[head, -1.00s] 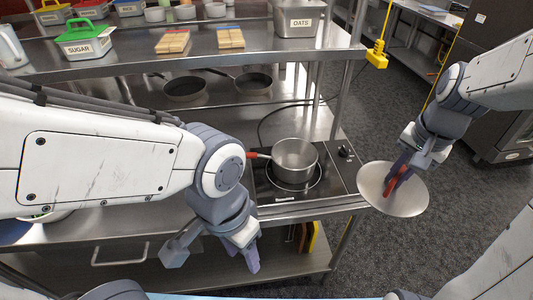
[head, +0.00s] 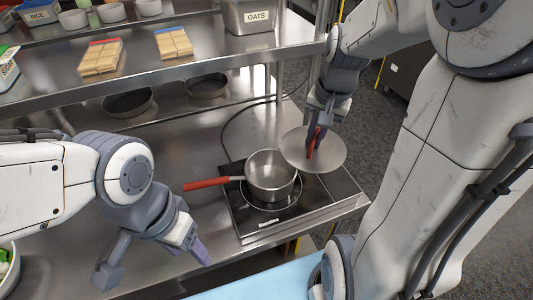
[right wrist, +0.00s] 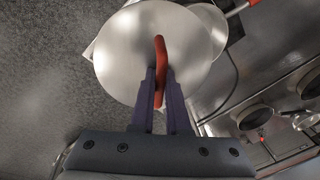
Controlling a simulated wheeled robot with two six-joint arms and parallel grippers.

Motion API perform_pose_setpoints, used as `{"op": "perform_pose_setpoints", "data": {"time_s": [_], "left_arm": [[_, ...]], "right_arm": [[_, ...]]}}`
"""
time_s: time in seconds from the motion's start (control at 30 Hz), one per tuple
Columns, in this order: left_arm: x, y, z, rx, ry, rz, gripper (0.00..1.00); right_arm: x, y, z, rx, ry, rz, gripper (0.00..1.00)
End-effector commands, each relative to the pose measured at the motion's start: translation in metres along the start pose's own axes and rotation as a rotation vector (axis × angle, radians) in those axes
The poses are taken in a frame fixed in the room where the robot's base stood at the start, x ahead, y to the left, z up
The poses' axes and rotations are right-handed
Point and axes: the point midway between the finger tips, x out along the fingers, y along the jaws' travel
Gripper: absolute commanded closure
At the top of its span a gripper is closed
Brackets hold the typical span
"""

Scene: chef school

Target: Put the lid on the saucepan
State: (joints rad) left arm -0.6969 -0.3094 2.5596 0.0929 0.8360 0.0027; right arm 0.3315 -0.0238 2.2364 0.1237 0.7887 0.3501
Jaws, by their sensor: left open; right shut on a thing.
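The saucepan (head: 270,176) is a steel pot with a red handle pointing left. It stands open on the black hob (head: 300,205). My right gripper (head: 313,138) is shut on the red handle of the round steel lid (head: 328,155). It holds the lid above and to the right of the saucepan, overlapping its right rim in the head view. In the right wrist view the lid (right wrist: 125,60) hides most of the saucepan (right wrist: 214,22). My left gripper (head: 155,262) is open and empty, left of the hob, with its jaws spread wide.
Two dark pans (head: 127,103) lie at the back under the shelf (head: 120,75), which bears wooden blocks (head: 100,58) and the OATS container (head: 247,15). A bowl of greens (head: 6,265) is at the far left.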

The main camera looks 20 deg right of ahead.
Motion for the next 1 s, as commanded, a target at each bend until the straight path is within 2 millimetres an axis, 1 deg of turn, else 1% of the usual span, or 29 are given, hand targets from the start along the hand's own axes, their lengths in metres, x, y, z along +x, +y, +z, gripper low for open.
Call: {"op": "perform_pose_setpoints", "data": {"time_s": [0.03,0.3,0.4,0.5,0.67,0.8,0.9,1.0], "left_arm": [[-0.005,0.0,0.0,0.0,0.0,0.0,0.41],[-0.025,0.002,-0.001,0.002,0.0,0.0,0.41],[-0.03,0.002,-0.001,0.003,0.0,0.0,0.41],[-0.033,0.002,-0.002,0.004,0.0,0.0,0.41],[-0.036,0.003,-0.002,0.005,0.0,0.0,0.41],[-0.043,0.003,-0.002,0.006,0.0,0.0,0.41],[-0.045,0.003,-0.002,0.006,0.0,0.0,0.41],[-0.045,0.003,-0.002,0.007,0.0,0.0,0.41]], "right_arm": [[0.005,-0.01,0.003,-0.009,-0.007,0.002,1.0],[0.05,-0.07,0.009,-0.015,-0.009,0.003,1.0],[0.063,-0.086,0.011,-0.014,-0.006,0.002,1.0],[0.072,-0.097,0.011,-0.011,-0.004,0.001,1.0],[0.083,-0.1,0.012,-0.008,-0.004,0.001,1.0],[0.104,-0.096,0.014,-0.006,-0.006,0.003,1.0],[0.114,-0.094,0.014,-0.005,-0.004,0.002,1.0],[0.117,-0.094,0.014,-0.005,-0.001,-0.001,1.0]]}}
